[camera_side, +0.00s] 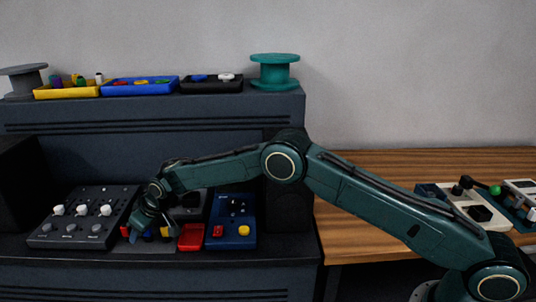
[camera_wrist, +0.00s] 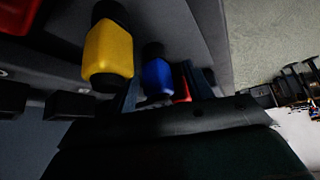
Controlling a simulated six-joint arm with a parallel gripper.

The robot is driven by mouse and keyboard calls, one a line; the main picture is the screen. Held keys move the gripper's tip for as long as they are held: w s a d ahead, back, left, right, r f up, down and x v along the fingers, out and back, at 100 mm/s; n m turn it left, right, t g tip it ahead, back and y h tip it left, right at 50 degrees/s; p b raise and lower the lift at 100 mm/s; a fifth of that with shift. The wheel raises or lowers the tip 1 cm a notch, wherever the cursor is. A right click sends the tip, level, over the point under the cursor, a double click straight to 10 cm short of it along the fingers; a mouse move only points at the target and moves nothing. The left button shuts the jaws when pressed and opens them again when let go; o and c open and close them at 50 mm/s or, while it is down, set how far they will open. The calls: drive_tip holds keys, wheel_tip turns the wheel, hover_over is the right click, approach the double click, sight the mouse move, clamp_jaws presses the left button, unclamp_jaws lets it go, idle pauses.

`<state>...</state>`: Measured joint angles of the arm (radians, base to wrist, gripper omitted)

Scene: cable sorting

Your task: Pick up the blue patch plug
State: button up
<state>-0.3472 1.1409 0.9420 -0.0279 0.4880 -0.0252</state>
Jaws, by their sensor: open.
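The blue patch plug (camera_wrist: 157,76) shows in the wrist view, between a yellow plug (camera_wrist: 108,55) and a red plug (camera_wrist: 183,86). My gripper (camera_wrist: 162,88) is open, with one dark finger on each side of the blue plug as seen here. I cannot tell whether either finger touches it. In the side view my gripper (camera_side: 143,229) is low over the row of plugs on the grey panel. There the blue plug (camera_side: 148,236) is partly hidden by it, with the yellow plug (camera_side: 164,232) to the right and the red plug (camera_side: 125,231) to the left.
A knob panel (camera_side: 85,216) stands left of the plugs. A red tray (camera_side: 192,237) and a blue button box (camera_side: 231,222) are close on the right. Trays and spools sit on the upper shelf. A wooden table (camera_side: 400,165) is at the right.

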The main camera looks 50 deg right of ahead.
idle(0.3)
drive_tip(key=c, duration=1.1)
wheel_tip(320, 180, up, 20)
idle(0.7)
